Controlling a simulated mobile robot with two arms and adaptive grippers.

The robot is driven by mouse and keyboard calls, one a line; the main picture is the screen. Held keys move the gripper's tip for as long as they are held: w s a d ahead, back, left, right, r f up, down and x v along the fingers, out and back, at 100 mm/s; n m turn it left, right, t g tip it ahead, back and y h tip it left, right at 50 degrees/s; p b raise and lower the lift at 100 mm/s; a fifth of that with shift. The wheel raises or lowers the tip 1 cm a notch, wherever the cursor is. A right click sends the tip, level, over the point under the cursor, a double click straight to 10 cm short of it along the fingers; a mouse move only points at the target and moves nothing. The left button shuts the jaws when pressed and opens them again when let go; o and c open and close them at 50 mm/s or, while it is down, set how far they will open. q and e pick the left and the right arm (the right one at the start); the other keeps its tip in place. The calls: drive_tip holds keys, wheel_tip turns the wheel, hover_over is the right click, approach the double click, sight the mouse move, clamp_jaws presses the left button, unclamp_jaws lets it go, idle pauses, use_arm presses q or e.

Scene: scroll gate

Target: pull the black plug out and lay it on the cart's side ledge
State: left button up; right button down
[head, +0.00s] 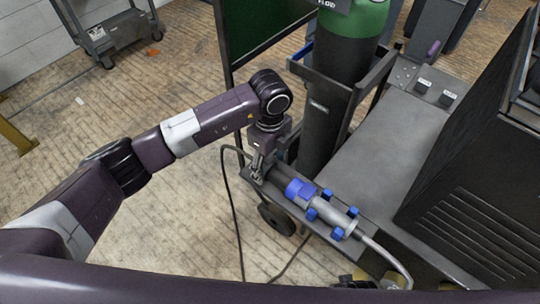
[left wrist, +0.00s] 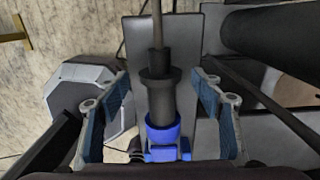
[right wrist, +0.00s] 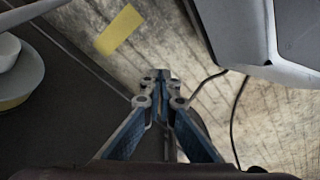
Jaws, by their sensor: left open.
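The black plug (left wrist: 160,97) sits in the blue collar (left wrist: 163,135) of a socket, with its cable running up in the left wrist view. In the head view the blue collar (head: 299,190) shows on the grey socket body (head: 325,211), and the plug is mostly hidden by my gripper. My left gripper (head: 259,172) is open, its fingers on either side of the plug (left wrist: 160,88) with gaps at both sides. The side ledge (head: 291,208) runs under the socket. My right gripper (right wrist: 160,78) looks shut and empty, away from the plug.
Several blue knobs (head: 339,233) surround the socket body. A green and black gas cylinder (head: 335,100) stands behind the ledge. The grey cart top (head: 385,150) and a black slatted box (head: 470,190) are at the right. A black cable (head: 232,200) hangs beside the ledge.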

use_arm(q)
drive_tip(key=shift+f, duration=1.25)
use_arm(e)
drive_tip(key=shift+w+r, duration=0.35)
drive_tip(key=shift+r, duration=0.1)
use_arm(q)
clamp_jaws()
drive_tip(key=shift+w+a, duration=0.2)
drive_tip(key=shift+w+a, duration=0.1)
drive_tip(key=shift+a, duration=0.05)
drive_tip(key=shift+w+a, duration=0.25)
drive_tip(key=shift+a, duration=0.05)
drive_tip(key=shift+w+a, duration=0.4)
drive_tip(key=shift+a, duration=0.2)
drive_tip(key=shift+w+a+b, duration=0.3)
drive_tip(key=shift+w+a, duration=0.15)
drive_tip(key=shift+a, duration=0.15)
use_arm(e)
drive_tip(key=shift+w+a+r, duration=0.1)
drive_tip(key=shift+w+r, duration=0.3)
drive_tip(key=shift+r, duration=0.25)
